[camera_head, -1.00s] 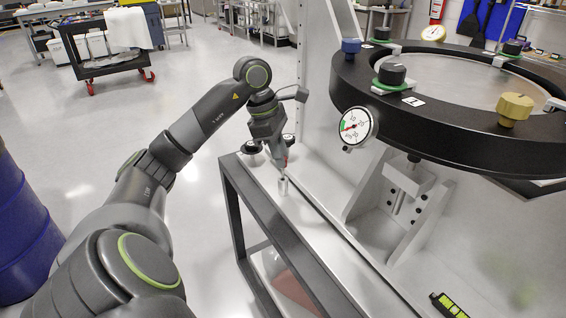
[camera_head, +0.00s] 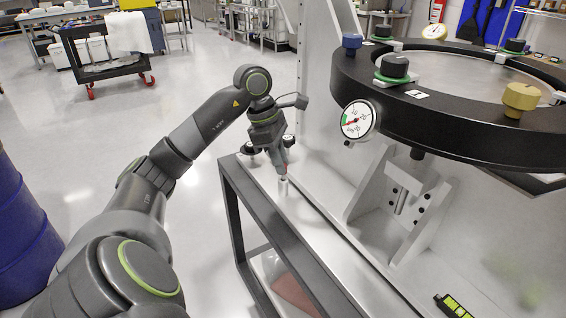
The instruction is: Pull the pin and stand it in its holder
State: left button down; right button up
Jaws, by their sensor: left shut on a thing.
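My left gripper (camera_head: 281,168) points down above the narrow shelf of a grey cart, left of the mirror fixture. It is shut on a thin pin (camera_head: 284,177), of which only a small part shows, with a bit of red at the fingers. A small pale upright cylinder, likely the holder (camera_head: 283,188), stands on the shelf right under the fingertips. The pin looks upright and in line with it; I cannot tell whether its tip is inside. My right gripper is not in view.
The black mirror ring (camera_head: 440,115) with knobs and a round gauge (camera_head: 357,120) fills the right. A white upright panel stands behind the shelf (camera_head: 310,215). Two dark round knobs sit near the gripper. A blue drum (camera_head: 25,235) is at far left.

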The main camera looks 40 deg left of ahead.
pick_arm(q)
jog(key=shift+f+b, duration=0.7)
jog(key=shift+f, duration=0.15)
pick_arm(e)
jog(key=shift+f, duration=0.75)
pick_arm(q)
jog(key=c, duration=1.3)
grip_release()
jog(key=shift+a+r, duration=0.1)
jog(key=shift+r, duration=0.25)
jog(key=shift+p+v, duration=3.2)
jog(key=shift+v, duration=5.2)
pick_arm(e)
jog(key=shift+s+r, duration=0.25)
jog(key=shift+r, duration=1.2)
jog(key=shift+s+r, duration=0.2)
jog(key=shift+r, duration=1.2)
